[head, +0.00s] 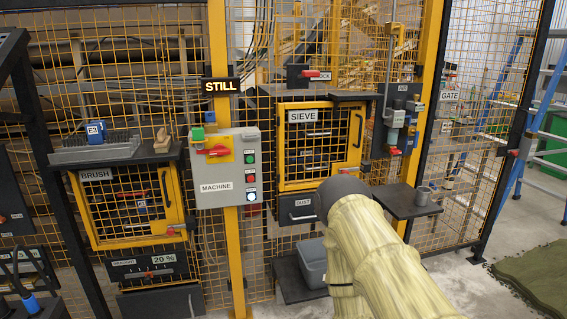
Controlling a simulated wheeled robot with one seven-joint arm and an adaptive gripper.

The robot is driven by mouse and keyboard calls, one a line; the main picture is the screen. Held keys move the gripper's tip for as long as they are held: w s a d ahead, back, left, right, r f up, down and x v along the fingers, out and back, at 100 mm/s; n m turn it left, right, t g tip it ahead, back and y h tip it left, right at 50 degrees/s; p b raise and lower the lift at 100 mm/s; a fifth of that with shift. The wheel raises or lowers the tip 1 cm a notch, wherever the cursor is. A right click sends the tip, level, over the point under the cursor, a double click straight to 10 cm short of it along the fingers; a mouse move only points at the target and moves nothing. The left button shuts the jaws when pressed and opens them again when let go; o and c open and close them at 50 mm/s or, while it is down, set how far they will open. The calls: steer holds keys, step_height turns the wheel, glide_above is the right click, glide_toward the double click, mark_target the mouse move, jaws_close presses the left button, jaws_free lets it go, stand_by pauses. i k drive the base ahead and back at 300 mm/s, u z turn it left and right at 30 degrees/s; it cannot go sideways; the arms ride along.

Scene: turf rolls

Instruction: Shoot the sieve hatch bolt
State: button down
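The sieve hatch (281,150) is a yellow-framed mesh door under the SIEVE label (309,116), and it looks closed in its frame. A dark upright handle (357,130) is on its right side. A small part at the hatch's lower right edge (364,166) may be the bolt; it is too small to tell whether it is shot. My arm, in a pale sleeve with a dark rounded joint, reaches up from the bottom right and ends visually just below the hatch's lower right corner. My gripper is hidden beyond that joint.
The machine box (227,190) with buttons stands left of the hatch. A grey bin (313,264) stands below. The brush hatch (127,240) is at left.

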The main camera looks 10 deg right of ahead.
mark_target(343, 170)
steer(key=z, duration=0.85)
steer(key=k, duration=0.65)
steer(key=z, duration=0.3)
steer(key=i, duration=1.85)
steer(key=u, duration=0.6)
